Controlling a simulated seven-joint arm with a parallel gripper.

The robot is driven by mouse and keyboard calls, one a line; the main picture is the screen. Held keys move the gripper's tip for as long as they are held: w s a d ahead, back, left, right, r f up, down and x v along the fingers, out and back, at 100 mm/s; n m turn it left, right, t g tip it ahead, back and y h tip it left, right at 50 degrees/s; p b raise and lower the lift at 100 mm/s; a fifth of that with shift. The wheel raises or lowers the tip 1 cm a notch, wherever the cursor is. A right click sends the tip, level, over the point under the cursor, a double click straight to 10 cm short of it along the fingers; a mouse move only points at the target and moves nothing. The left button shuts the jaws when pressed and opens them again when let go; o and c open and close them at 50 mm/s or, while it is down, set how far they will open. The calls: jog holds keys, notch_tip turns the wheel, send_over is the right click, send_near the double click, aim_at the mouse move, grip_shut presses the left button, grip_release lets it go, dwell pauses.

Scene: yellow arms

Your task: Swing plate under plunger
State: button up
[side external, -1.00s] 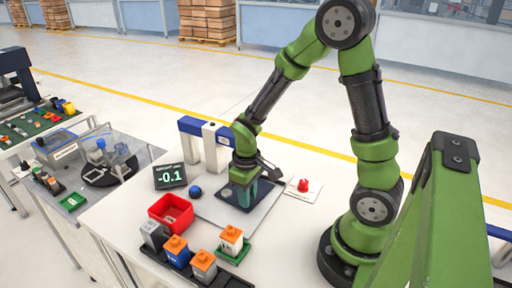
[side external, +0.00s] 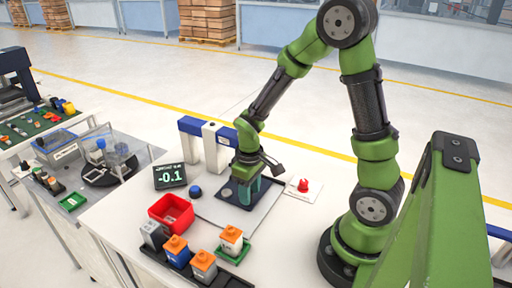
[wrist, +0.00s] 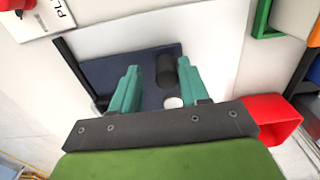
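A dark blue plate (side external: 229,192) lies on a light grey base on the white table; it also shows in the wrist view (wrist: 100,66). A black upright peg (wrist: 166,70) and a small white disc (wrist: 173,102) are on the plate in the wrist view. My gripper (side external: 247,203) is low over the plate in the side view. In the wrist view its teal fingers (wrist: 158,64) are apart, with the peg near the right finger; contact cannot be told. A white-columned frame with a blue beam (side external: 190,125) stands behind; I cannot make out a plunger.
A display (side external: 170,176) reads -0.1. A blue button (side external: 195,191), red bin (side external: 171,213) and tray of orange-topped blocks (side external: 177,250) are to the left and front. One block stands on a green holder (side external: 232,252). A red button (side external: 303,185) is at right.

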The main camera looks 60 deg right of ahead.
jog(key=shift+s+a+r, duration=0.1)
jog(key=shift+r, duration=3.65)
jog(key=s+a+r+m+t+y, duration=0.1)
jog(key=s+a+r+m+t, duration=0.1)
jog(key=r, duration=0.5)
jog(key=s+a+r+m+t+y, duration=0.1)
jog(key=s+a+r+m+t, duration=0.1)
jog(key=s+a+r+t, duration=0.2)
notch_tip(320, 180, up, 3)
jog(key=shift+s+a+f+t, duration=0.1)
jog(key=shift+s+a+t, duration=0.1)
jog(key=shift+a+t, duration=0.45)
